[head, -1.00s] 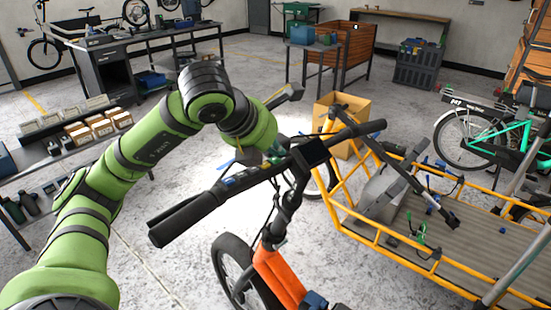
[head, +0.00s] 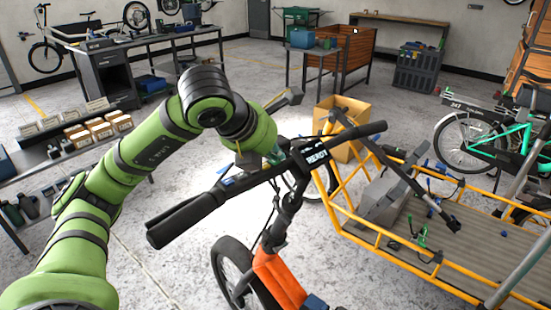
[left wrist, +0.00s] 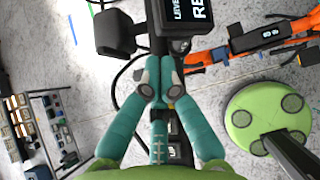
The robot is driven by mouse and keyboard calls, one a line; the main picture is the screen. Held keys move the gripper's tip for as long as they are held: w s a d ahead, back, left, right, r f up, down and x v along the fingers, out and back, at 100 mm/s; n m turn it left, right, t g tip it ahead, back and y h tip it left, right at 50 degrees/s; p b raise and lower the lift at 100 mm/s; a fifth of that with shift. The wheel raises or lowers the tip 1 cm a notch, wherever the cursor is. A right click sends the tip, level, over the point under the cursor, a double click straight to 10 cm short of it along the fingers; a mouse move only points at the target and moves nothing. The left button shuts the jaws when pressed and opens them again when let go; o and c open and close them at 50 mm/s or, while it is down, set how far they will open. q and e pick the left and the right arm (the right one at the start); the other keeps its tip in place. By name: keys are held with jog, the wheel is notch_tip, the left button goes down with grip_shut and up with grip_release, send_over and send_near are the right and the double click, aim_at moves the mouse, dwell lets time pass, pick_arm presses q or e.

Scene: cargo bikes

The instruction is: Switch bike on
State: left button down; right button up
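The orange bike (head: 275,280) stands in front of me with its black handlebar (head: 190,212) running diagonally across the head view. The display (head: 315,155) at the middle of the bar is lit and reads "READY". It also shows lit at the top of the left wrist view (left wrist: 190,14). My left gripper (head: 274,157) is at the bar just left of the display. In the left wrist view its teal fingers (left wrist: 159,80) come together just below the display, over the bar's controls, with nothing seen held. The fingertips hide the control beneath them. My right gripper is out of view.
A yellow cargo frame (head: 400,250) with a wooden deck fills the right side. A cardboard box (head: 345,140) stands behind the handlebar. A shelf with small boxes (head: 90,130) is at the left. Workbenches (head: 150,45) stand at the back, with open floor between.

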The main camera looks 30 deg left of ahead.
aim_at(275, 162)
pick_arm(q)
jog(key=shift+r+p, duration=0.4)
jog(key=shift+r, duration=0.15)
jog(key=r+p, duration=0.5)
jog(key=r, duration=0.1)
jog(key=shift+w, duration=0.2)
